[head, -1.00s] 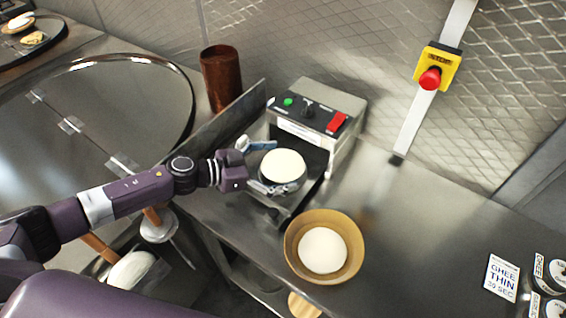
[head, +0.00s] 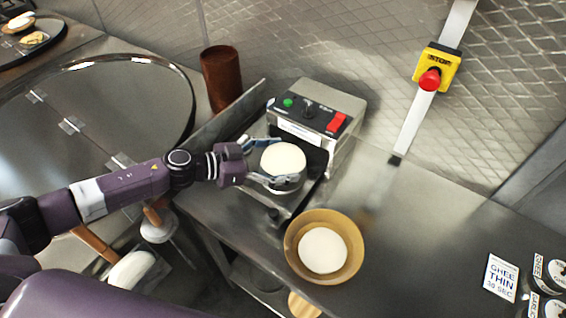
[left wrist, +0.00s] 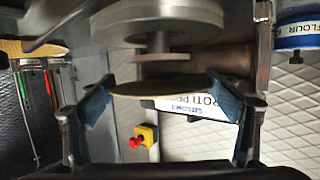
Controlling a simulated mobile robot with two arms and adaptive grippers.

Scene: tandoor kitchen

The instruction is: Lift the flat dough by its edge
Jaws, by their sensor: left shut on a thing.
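The flat dough (head: 283,159) is a pale round disc at the roti press (head: 318,122). In the left wrist view it shows nearly edge-on as a thin disc (left wrist: 160,89). My left gripper (head: 268,161) has one finger on each side of the dough. Its blue finger pads (left wrist: 161,102) meet opposite edges of the disc, and it is shut on the dough. A round metal plate (left wrist: 155,20) is close to the disc in the left wrist view. Whether the dough is clear of the press is hard to tell. My right gripper is not in view.
A tan bowl (head: 353,250) holding a white round mass stands in front of the press. A brown cylinder (head: 221,79) stands behind left, near a thin upright metal panel (head: 222,123). A yellow stop box (head: 437,68) is on the wall.

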